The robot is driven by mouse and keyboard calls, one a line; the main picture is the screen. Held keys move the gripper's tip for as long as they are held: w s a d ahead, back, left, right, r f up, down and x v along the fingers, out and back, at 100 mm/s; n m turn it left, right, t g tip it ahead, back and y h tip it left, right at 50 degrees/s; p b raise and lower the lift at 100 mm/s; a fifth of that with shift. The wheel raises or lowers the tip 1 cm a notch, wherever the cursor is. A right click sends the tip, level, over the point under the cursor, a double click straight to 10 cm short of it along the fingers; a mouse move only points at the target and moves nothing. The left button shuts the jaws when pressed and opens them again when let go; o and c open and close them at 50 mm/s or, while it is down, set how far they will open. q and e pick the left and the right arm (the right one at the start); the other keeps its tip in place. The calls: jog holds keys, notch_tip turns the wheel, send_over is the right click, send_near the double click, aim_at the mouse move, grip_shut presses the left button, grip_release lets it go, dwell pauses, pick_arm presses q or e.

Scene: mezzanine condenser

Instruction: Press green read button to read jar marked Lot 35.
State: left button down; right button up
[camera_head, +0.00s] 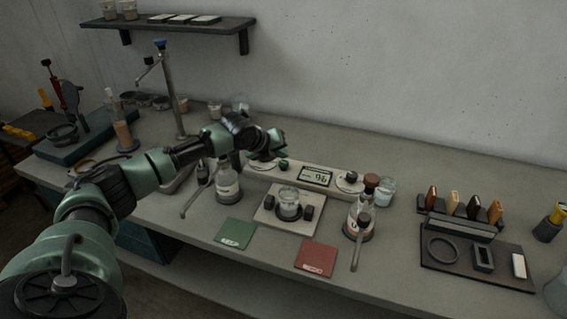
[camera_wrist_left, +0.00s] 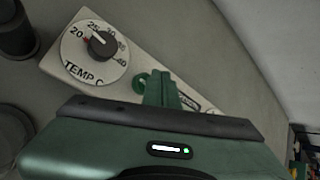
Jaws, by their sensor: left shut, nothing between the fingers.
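The green read button (camera_head: 283,166) is a small knob on the pale console, left of the display (camera_head: 315,177). My left gripper (camera_head: 279,146) is shut and empty, just above and behind the button. In the left wrist view, my shut green fingers (camera_wrist_left: 166,90) point at the console, and the green button (camera_wrist_left: 142,82) shows right beside them; I cannot tell whether they touch. A clear glass jar (camera_head: 288,201) stands on the pale plate (camera_head: 266,220) in front of the console, between two dark blocks. Its lot mark is not legible. My right gripper is not in view.
A temperature dial (camera_wrist_left: 98,45) is on the console. A bottle (camera_head: 228,183) stands left of the plate and a flask (camera_head: 360,215) right of it. Green (camera_head: 235,234) and red (camera_head: 316,258) mats lie in front. A dark tray (camera_head: 470,276) lies at right.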

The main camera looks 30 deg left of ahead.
aim_at(281, 164)
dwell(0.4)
pick_arm(q)
jog(key=shift+f, duration=0.4)
jog(key=shift+f, duration=0.75)
dwell(0.6)
jog(key=shift+r, duration=0.1)
jog(key=shift+r+p, duration=0.9)
jog(key=shift+r, duration=0.15)
notch_tip(281, 164, up, 5)
jog(key=p, duration=0.4)
jog(key=shift+p, duration=0.35)
